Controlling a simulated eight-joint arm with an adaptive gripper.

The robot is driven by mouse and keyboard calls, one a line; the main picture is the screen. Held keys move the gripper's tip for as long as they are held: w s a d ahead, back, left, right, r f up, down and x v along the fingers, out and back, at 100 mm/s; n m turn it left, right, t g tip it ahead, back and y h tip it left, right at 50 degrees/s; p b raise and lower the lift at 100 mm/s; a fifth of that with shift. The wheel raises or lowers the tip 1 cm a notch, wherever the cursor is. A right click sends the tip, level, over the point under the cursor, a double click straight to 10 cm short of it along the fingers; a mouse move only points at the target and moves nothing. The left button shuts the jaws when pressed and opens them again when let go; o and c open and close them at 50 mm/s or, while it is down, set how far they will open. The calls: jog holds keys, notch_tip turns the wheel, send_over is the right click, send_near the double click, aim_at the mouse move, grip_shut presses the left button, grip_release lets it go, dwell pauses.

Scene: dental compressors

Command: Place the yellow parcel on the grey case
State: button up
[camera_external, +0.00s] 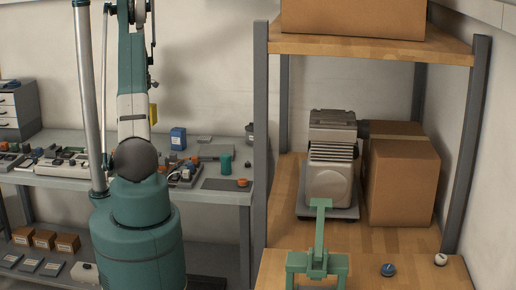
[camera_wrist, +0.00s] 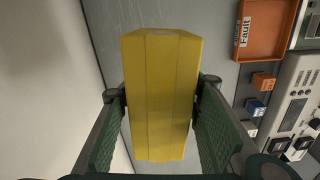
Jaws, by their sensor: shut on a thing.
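The yellow parcel (camera_wrist: 160,95) is a long box that fills the middle of the wrist view. My gripper (camera_wrist: 160,92) is shut on it, with a green-padded finger on each side. In the external view only a small yellow part of the parcel (camera_external: 153,114) shows beside my arm, above the workbench; my gripper is hidden there behind the arm. A flat grey piece (camera_external: 217,143) lies at the back of the workbench. I cannot tell for sure whether it is the grey case.
A control panel (camera_wrist: 296,95) is right of the parcel in the wrist view. A wooden shelf with a ribbed machine (camera_external: 330,170) and a carton (camera_external: 400,180) stands right.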

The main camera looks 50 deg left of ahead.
jog(key=shift+r, duration=0.1)
notch_tip(320, 180, up, 8)
jog(key=shift+r, duration=0.25)
jog(key=w+d, duration=1.2)
jog(key=d, duration=0.4)
jog(key=n, duration=0.1)
send_over(217, 150)
notch_tip(217, 150, down, 5)
jog(key=shift+a+f, duration=0.1)
jog(key=shift+f, duration=0.05)
jog(key=shift+f, duration=0.15)
jog(key=shift+f, duration=3)
jog(key=shift+f, duration=0.1)
